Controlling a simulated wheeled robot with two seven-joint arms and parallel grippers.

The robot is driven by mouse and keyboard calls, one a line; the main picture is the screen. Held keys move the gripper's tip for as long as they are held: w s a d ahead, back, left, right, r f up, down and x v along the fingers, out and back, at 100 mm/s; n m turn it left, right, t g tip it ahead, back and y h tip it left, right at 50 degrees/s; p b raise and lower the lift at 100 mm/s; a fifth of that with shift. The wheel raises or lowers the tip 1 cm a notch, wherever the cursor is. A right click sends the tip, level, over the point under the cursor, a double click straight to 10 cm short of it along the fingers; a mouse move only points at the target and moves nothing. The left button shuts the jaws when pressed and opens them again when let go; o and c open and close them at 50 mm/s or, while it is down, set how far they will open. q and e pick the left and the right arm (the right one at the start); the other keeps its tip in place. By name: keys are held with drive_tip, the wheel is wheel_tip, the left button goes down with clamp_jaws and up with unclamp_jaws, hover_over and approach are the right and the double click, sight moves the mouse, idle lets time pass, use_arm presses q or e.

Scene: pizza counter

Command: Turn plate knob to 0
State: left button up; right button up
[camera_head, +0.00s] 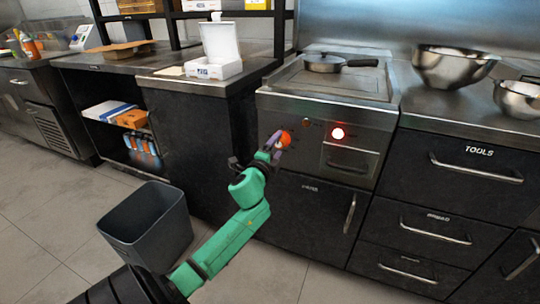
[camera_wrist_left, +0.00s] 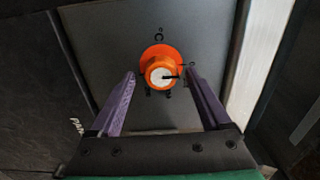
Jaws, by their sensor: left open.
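The plate knob (camera_head: 285,139) is orange and sits on the front panel of the steel hot plate (camera_head: 330,84) in the head view. In the left wrist view the knob (camera_wrist_left: 160,66) has a white face with a dark pointer line toward the right, with small dark marks around it. My left gripper (camera_head: 273,142) is at the knob; in the left wrist view its two purple fingers (camera_wrist_left: 160,80) stand open on either side of the knob, with gaps showing. A red lamp (camera_head: 338,133) glows on the panel. My right gripper is not in view.
A dark pan (camera_head: 324,63) rests on the hot plate. Metal bowls (camera_head: 452,66) stand on the right counter. A grey bin (camera_head: 150,222) stands on the floor left of my arm. Drawers and a cabinet with handles lie below the panel.

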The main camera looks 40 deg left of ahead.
use_arm(q)
drive_tip(key=p+v, duration=0.1)
drive_tip(key=v, duration=1.2)
drive_tip(key=shift+s+d, duration=0.15)
drive_tip(key=shift+s, duration=0.2)
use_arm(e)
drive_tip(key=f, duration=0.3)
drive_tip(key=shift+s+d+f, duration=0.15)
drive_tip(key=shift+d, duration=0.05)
